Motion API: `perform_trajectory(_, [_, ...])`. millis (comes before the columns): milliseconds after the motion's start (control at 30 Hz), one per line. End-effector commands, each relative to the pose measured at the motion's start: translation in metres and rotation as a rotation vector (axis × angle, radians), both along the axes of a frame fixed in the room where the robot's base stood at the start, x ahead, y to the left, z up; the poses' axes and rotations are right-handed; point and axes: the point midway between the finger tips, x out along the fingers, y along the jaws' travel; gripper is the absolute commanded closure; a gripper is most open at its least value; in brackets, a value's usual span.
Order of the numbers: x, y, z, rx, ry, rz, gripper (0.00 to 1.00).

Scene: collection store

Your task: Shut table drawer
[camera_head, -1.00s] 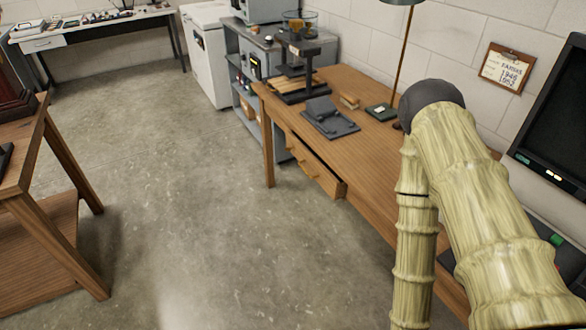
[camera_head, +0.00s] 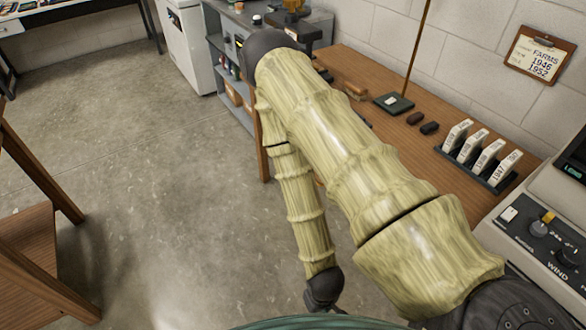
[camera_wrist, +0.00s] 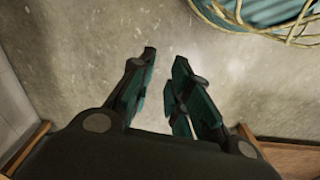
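The wooden table (camera_head: 400,135) stands against the wall in the head view, partly covered by my arm. The table drawer is hidden behind my arm in this view; about a second ago it stood pulled out at the table's front.
A control console (camera_head: 545,235) is at right. The floor between (camera_head: 170,190) is clear.

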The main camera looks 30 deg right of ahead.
Motion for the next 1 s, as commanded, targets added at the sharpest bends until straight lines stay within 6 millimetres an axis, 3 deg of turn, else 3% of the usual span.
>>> perform_trajectory(167, [0.09, -0.009, -0.032, -0.109, -0.207, 0.062, 0.81])
perform_trajectory(233, [0.137, -0.016, -0.038, -0.191, -0.307, 0.092, 0.81])
perform_trajectory(400, [0.237, -0.041, -0.032, -0.447, -0.486, 0.145, 0.81])
perform_trajectory(500, [0.285, -0.056, -0.019, -0.618, -0.537, 0.158, 0.81])
perform_trajectory(700, [0.35, -0.084, 0.02, -0.964, -0.502, 0.142, 0.81])
perform_trajectory(800, [0.368, -0.094, 0.041, -1.115, -0.413, 0.118, 0.81])
perform_trajectory(1000, [0.38, -0.101, 0.078, -1.297, -0.177, 0.074, 0.81])
